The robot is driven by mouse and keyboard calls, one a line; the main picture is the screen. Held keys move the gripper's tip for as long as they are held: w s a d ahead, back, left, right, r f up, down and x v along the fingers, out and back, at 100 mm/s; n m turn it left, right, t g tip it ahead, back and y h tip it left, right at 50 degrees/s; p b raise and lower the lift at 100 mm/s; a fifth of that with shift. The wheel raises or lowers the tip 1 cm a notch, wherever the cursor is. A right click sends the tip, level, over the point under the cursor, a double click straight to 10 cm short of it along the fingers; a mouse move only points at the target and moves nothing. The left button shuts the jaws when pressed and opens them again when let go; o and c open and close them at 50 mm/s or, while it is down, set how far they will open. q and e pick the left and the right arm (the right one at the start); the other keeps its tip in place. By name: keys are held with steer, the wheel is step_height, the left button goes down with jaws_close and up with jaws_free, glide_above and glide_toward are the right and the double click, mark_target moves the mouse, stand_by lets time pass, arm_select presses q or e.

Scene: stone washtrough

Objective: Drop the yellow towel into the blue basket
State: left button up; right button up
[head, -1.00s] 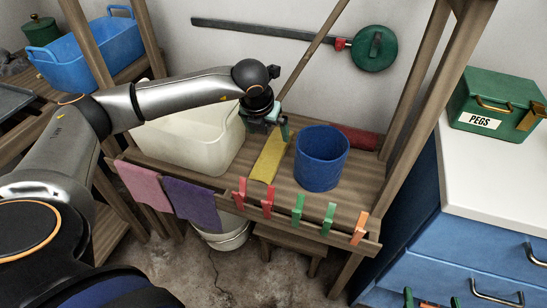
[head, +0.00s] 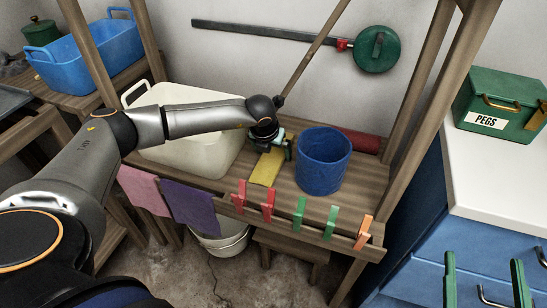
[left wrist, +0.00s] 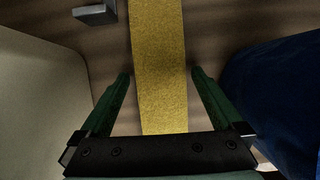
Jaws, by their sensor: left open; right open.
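The yellow towel (head: 265,170) lies flat as a strip on the wooden bench, between the cream tub and the blue basket (head: 321,165). My left gripper (head: 276,150) is open above the towel's far part. In the left wrist view the towel (left wrist: 158,65) runs between the two green fingers of the left gripper (left wrist: 159,80), which are spread wider than it. The basket (left wrist: 280,100) shows at the right edge there. My right gripper (head: 485,270) is open and empty at the lower right, in front of the blue drawers. The contact between left fingers and bench is hidden.
The cream tub (head: 205,160) stands left of the towel. A red roll (head: 362,141) lies behind the basket. Several pegs (head: 299,211) clip the bench's front rail, beside pink (head: 139,187) and purple cloths (head: 190,205). A slanted wooden pole (head: 318,48) rises behind my left gripper.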

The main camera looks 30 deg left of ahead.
arm_select(q)
steer(key=shift+f, duration=0.1)
steer(key=c, duration=1.5)
steer(key=shift+w, duration=0.1)
jaws_close()
steer(key=shift+r, duration=0.2)
